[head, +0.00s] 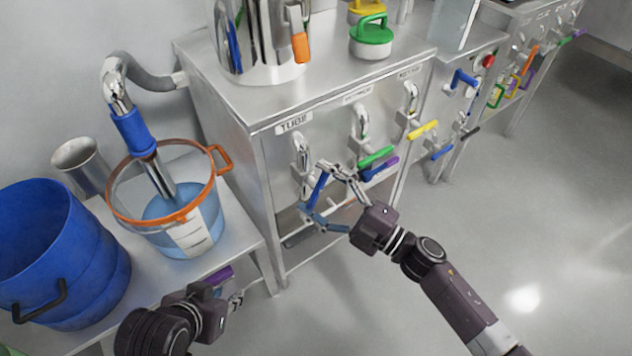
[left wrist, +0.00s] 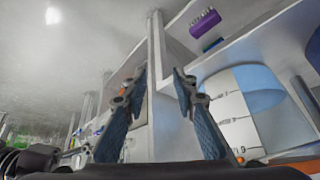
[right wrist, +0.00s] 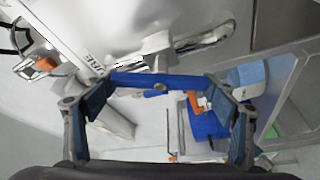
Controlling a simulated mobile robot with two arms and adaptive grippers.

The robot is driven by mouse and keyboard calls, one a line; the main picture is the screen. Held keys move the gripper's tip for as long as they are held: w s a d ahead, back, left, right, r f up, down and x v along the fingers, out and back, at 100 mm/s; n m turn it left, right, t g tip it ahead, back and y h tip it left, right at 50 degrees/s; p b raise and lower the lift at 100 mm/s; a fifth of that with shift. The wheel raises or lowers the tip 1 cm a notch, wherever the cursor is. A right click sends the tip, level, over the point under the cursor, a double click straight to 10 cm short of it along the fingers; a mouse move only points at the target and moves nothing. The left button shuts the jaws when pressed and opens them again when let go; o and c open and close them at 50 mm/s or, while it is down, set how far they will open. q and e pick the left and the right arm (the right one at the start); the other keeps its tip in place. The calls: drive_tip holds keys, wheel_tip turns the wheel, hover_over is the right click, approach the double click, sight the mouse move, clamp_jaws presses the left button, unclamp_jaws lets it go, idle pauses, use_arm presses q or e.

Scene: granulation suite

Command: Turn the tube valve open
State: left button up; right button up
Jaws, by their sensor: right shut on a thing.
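The tube valve (head: 300,150) hangs on the front of the steel cabinet under the "TUBE" label (head: 294,123). Its blue handle (head: 319,189) points downward, slightly tilted. In the right wrist view the blue handle (right wrist: 160,81) spans crosswise between my fingertips. My right gripper (head: 325,193) is shut on this handle, with a finger at each end. My left gripper (head: 238,300) is low at the left, beside the bench and well away from the valve. In the left wrist view it (left wrist: 158,80) is open with nothing between its fingers.
A clear bucket with an orange rim (head: 213,205) holds blue liquid and a hose pipe (head: 160,172). A blue drum (head: 62,260) stands beside it. Green (head: 376,157) and yellow (head: 424,130) valve handles are to the right. The floor at right is clear.

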drive_tip(key=shift+r+n+g+p, duration=0.1)
drive_tip(key=shift+n+g+p, duration=0.2)
drive_tip(key=shift+n+p, duration=0.35)
drive_tip(key=shift+n+g, duration=0.3)
drive_tip(key=shift+n, duration=0.25)
use_arm(q)
drive_tip(key=s+a+g+p, duration=0.2)
drive_tip(key=s+g, duration=0.1)
drive_tip(key=s, duration=0.3)
use_arm(e)
drive_tip(key=shift+n+h, duration=0.5)
drive_tip(key=shift+n, duration=0.3)
use_arm(q)
drive_tip(key=shift+y, duration=0.3)
drive_tip(key=shift+d+x, duration=0.2)
drive_tip(key=shift+x, duration=2.05)
use_arm(e)
drive_tip(key=shift+f+n, duration=0.3)
drive_tip(key=shift+n, duration=0.5)
use_arm(q)
drive_tip(key=shift+s, duration=0.15)
use_arm(e)
drive_tip(key=shift+g, duration=0.4)
drive_tip(key=o, duration=1.2)
drive_tip(key=shift+c, duration=0.2)
